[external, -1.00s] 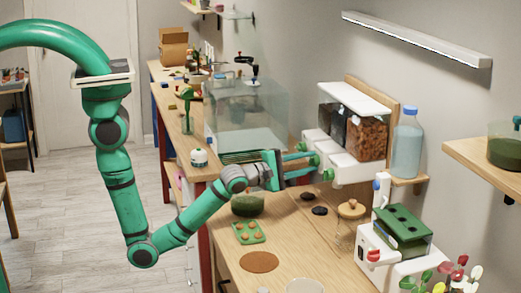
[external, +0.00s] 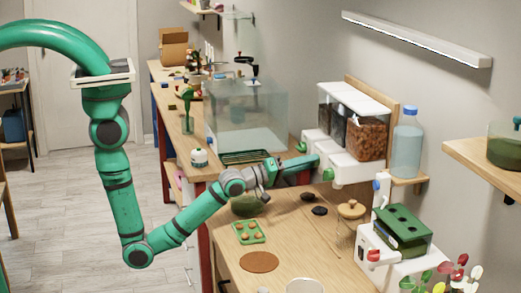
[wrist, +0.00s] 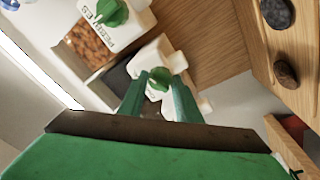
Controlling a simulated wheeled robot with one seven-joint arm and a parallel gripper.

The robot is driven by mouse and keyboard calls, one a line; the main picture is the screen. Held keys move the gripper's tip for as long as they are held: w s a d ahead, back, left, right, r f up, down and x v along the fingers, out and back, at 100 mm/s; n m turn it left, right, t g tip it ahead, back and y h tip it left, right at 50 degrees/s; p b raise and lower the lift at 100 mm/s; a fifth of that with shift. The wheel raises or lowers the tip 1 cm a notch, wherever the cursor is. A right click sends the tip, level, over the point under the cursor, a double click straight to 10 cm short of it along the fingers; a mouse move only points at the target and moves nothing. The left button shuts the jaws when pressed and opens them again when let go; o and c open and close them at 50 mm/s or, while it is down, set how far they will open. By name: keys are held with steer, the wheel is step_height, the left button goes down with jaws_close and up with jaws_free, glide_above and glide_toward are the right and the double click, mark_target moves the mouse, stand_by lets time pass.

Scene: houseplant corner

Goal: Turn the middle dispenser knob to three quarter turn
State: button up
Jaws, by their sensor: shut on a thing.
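A row of dispensers (external: 350,167) with white fronts and green knobs hangs on the wall. My gripper (external: 314,160) is shut on the middle knob (wrist: 150,61), with one green finger on each side of it in the wrist view (wrist: 160,76). The knob's top shows between the fingertips there; its exact turn is hard to read. In the external view my fingers hide it. The near knob (external: 328,174) stands free to the right, beside the label in the wrist view (wrist: 112,12). The far knob (external: 301,147) is free to the left.
A blue-capped bottle (external: 407,145) stands right of the dispensers. Below, the wooden bench (external: 300,240) carries dark stones (external: 320,211), a cork-topped jar (external: 351,210) and a green tray (external: 249,232). A clear tank (external: 245,115) stands behind my gripper.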

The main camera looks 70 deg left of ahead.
steer(key=n+g, duration=0.1)
steer(key=n, duration=1)
steer(key=n+g, duration=0.1)
steer(key=n, duration=1)
steer(key=n+g, duration=0.1)
steer(key=n, duration=1)
steer(key=shift+a+r+h, duration=0.1)
steer(key=shift+r+h, duration=0.2)
steer(key=shift+r, duration=0.1)
stand_by(0.5)
steer(key=o, duration=1.1)
steer(key=shift+c, duration=0.2)
